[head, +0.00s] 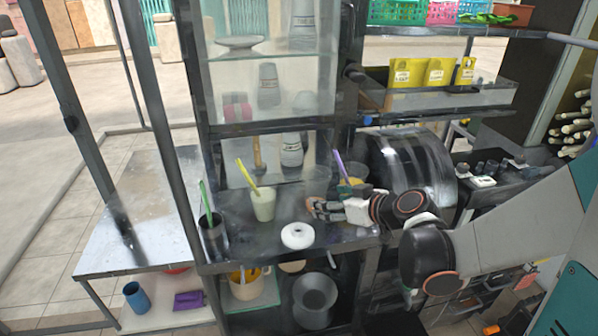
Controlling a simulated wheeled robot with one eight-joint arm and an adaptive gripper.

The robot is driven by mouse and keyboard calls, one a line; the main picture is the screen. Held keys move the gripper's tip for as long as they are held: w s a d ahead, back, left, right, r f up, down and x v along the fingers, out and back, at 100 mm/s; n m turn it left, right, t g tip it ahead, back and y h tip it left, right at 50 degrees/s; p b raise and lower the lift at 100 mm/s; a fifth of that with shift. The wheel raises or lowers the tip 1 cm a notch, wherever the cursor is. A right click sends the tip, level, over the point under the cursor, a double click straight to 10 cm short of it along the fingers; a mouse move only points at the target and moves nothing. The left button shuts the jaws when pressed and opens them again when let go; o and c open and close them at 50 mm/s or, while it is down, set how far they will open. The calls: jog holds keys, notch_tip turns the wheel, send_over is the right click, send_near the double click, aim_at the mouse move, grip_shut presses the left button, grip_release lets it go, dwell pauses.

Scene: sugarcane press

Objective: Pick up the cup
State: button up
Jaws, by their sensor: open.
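A pale cup (263,206) with a yellow straw stands upright on the dark counter (345,237) of the stall. A dark metal cup (211,230) with a green straw stands to its left. Another cup (351,181) with a purple straw and yellowish contents is partly hidden behind my gripper. My gripper (316,208) reaches in from the right, low over the counter. It is open, with its fingertips pointing left toward the pale cup and a clear gap between them. I cannot tell which cup the task means.
A white ring-shaped object (297,236) lies on the counter in front of my gripper. A glass cabinet (268,90) rises behind the cups. A large metal drum (409,163) stands right of them. A bare metal table (140,220) is at left. Yellow packets (438,73) fill an upper shelf.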

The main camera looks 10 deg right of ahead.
aim_at(322, 198)
jog(key=shift+t, duration=0.3)
jog(key=w+f+b, duration=0.1)
jog(key=w, duration=0.1)
jog(key=w+d+f+b, duration=0.1)
jog(key=w+f, duration=0.1)
jog(key=w+f+b, duration=0.1)
jog(key=w+f, duration=0.1)
jog(key=w, duration=0.1)
jog(key=shift+d+f, duration=0.15)
jog(key=shift+r+b+x, duration=0.15)
jog(key=shift+b+x, duration=0.45)
jog(key=shift+x, duration=1)
jog(key=shift+r+b+x, duration=0.1)
jog(key=shift+b+x, duration=0.45)
jog(key=shift+x, duration=1)
jog(key=shift+w+d, duration=0.15)
jog(key=shift+d, duration=0.05)
jog(key=c, duration=0.9)
